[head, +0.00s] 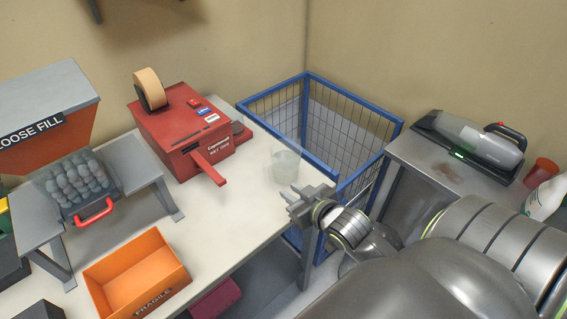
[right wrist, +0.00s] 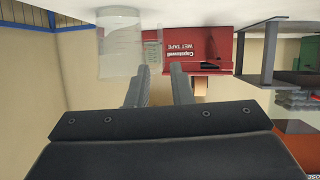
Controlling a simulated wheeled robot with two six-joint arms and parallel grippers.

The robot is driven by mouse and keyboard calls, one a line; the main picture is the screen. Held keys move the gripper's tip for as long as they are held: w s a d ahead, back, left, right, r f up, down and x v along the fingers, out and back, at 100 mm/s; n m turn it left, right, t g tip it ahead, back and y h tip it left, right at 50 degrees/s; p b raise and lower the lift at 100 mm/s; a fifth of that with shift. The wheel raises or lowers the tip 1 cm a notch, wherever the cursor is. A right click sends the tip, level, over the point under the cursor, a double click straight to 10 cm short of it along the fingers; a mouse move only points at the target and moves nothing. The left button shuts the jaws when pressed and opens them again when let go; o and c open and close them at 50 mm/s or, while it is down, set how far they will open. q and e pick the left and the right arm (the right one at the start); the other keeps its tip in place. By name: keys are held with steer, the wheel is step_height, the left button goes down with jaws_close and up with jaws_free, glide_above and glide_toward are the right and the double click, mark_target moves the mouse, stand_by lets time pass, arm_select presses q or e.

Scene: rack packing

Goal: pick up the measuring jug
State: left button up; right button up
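The measuring jug (head: 285,166) is a clear, see-through vessel. It stands upright on the pale table near its right edge, right of the red tape machine. In the right wrist view, which looks upside down, a clear vessel (right wrist: 120,48) shows at the upper left, left of my fingers. A smaller clear piece with markings (right wrist: 153,52) shows beside it; I cannot tell if it is part of the jug. My right gripper (head: 307,196) is just in front of the jug and apart from it. Its fingers (right wrist: 159,78) are open and empty. My left gripper is not in view.
The red tape machine (head: 185,140) has a lever reaching toward the table's middle. A blue wire cage (head: 350,140) stands behind right. An orange box (head: 140,276) sits front left. A grey side table (head: 430,172) holds a handheld vacuum (head: 470,138).

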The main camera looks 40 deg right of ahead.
mark_target(268, 177)
steer(key=p+x, duration=0.1)
steer(key=x, duration=0.6)
steer(key=shift+w+f, duration=0.15)
steer(key=shift+w, duration=0.15)
steer(key=shift+w+f+p, duration=0.1)
steer(key=shift+w+p, duration=0.25)
steer(key=shift+w, duration=0.15)
steer(key=p+x, duration=0.1)
steer(key=x, duration=0.2)
steer(key=shift+w+f, duration=0.3)
steer(key=shift+w, duration=0.2)
jaws_close()
steer(key=shift+r, duration=0.1)
